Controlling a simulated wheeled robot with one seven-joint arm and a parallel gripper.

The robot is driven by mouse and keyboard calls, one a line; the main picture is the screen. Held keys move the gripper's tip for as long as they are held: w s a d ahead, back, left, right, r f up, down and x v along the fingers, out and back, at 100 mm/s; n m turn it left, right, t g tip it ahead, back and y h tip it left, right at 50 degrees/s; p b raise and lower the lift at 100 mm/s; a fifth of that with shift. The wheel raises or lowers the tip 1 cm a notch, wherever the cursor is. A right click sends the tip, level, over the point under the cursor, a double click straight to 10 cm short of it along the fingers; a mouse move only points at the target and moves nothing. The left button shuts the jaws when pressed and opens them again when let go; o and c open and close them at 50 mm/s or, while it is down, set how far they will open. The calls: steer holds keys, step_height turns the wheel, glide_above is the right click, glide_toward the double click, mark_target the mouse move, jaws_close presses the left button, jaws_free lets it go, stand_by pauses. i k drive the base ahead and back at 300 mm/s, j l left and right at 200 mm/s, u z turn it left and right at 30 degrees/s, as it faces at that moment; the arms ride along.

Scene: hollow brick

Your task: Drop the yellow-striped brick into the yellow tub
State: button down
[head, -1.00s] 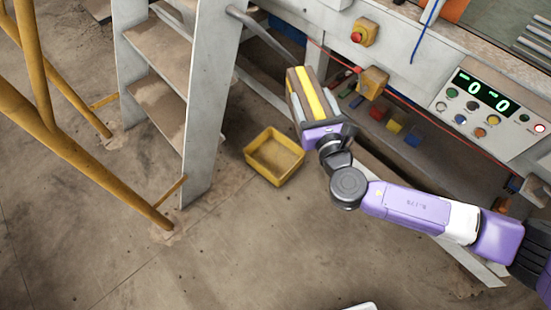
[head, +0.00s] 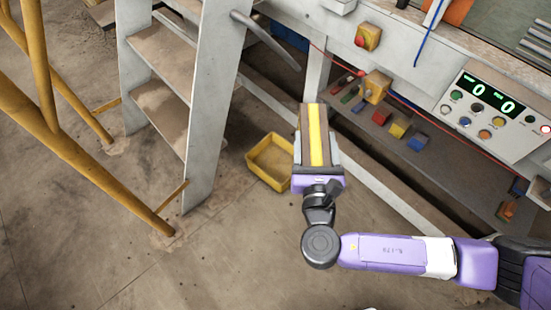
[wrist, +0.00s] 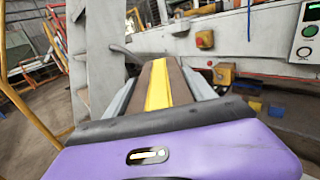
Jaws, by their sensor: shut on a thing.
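The yellow-striped brick (head: 316,136) is brown with a yellow band along its top. My gripper (head: 318,160) is shut on it, with a grey finger on each side. The brick also fills the middle of the wrist view (wrist: 158,88), between the two fingers (wrist: 160,90). The yellow tub (head: 256,172) stands on the floor, left of the brick in the head view, and is open at the top. The gripper and brick cover part of its right side. I cannot make out the tub in the wrist view.
A grey step ladder (head: 205,110) stands just left of the tub, with yellow rails (head: 85,160) further left. A workbench with a control panel (head: 485,105) is behind and right. Small coloured blocks (head: 398,128) lie on its low shelf. The front floor (head: 200,270) is clear.

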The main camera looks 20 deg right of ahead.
mark_target(280, 164)
steer(key=i+l+u, duration=0.1)
steer(key=u, duration=0.25)
steer(key=i+l+u, duration=0.1)
steer(key=u, duration=0.25)
steer(key=i+l+u, duration=0.1)
steer(key=u, duration=0.25)
steer(key=i+l+u, duration=0.1)
steer(key=l, duration=0.3)
steer(key=i+l, duration=0.1)
steer(key=l, duration=0.3)
steer(key=i+l+u, duration=0.15)
steer(key=l, duration=0.25)
steer(key=l+u, duration=0.1)
steer(key=l, duration=0.3)
steer(key=i, duration=0.05)
